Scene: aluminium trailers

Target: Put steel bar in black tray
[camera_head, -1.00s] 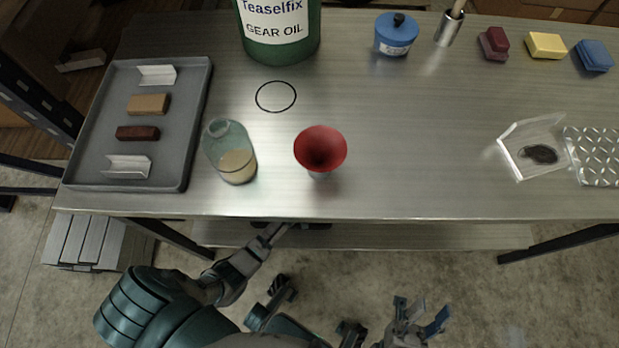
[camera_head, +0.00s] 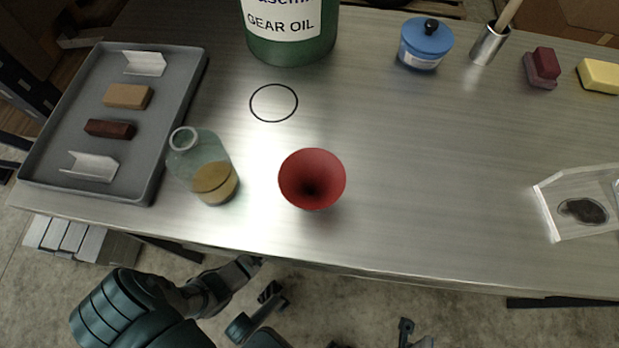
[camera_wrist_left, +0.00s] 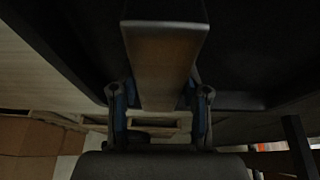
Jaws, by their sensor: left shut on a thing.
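In the left wrist view my left gripper (camera_wrist_left: 160,95) is shut on a steel bar (camera_wrist_left: 165,60), a flat-sided grey piece that runs up between the two fingers. A broad dark surface (camera_wrist_left: 255,45) lies beyond the bar; I cannot tell whether it is the black tray or the bench's underside. In the head view my left forearm reaches to the bench's front edge, and its gripper and the bar are hidden below it. Only a tip of my right gripper (camera_head: 405,331) shows at the bottom edge. No clearly black tray shows in the head view.
Grey bars (camera_head: 62,235) lie low at the left. The bench's middle right is clear.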

